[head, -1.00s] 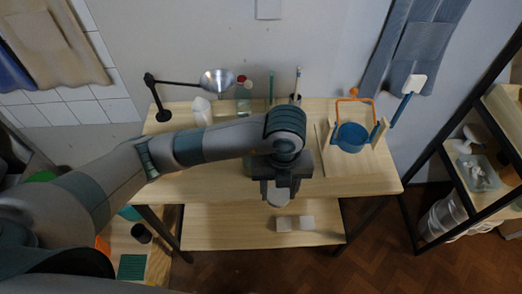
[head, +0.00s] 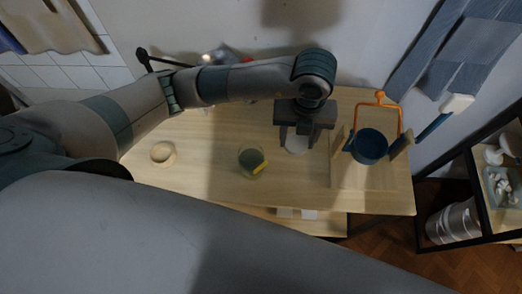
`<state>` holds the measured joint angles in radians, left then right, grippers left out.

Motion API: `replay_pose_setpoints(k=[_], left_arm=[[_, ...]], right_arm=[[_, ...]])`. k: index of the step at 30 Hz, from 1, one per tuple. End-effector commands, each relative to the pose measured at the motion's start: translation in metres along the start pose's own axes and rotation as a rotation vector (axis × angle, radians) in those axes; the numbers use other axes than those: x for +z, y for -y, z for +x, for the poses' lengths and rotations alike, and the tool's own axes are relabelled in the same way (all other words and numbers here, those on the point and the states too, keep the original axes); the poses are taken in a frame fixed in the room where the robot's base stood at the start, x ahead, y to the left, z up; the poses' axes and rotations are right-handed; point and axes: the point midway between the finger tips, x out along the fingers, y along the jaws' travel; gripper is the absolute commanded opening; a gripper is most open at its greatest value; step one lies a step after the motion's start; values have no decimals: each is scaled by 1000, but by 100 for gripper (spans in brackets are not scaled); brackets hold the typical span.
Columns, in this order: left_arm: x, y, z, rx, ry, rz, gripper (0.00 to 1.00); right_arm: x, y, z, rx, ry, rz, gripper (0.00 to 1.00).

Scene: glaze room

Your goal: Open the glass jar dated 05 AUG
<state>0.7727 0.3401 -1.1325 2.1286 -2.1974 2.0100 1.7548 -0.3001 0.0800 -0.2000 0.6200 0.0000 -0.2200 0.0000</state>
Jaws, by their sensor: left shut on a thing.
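A glass jar (head: 247,154) with dark contents and a yellow label stands on the wooden table; the date is too small to read. I cannot tell for sure whether its top is bare. My left gripper (head: 297,145) points down to the right of this jar, apart from it. It is shut on a pale, round, lid-like piece (head: 296,146) between its fingers. A beige round-topped thing (head: 162,153), perhaps another lidded jar, stands on the table to the left. My right gripper is not in view.
A dark rack (head: 478,190) stands at far right. My arm hides much of the table's back; a large grey arm link covers the foreground.

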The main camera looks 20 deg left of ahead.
Motion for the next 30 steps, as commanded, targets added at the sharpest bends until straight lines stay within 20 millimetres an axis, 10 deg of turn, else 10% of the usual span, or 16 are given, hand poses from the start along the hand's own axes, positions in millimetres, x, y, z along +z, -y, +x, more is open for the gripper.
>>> replay_pose_setpoints(k=[14,30], left_arm=[[7,-12,12,2,0,-3,19],[56,-89,66,2,1,-3,19]], right_arm=[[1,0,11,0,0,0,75],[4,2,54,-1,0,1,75]])
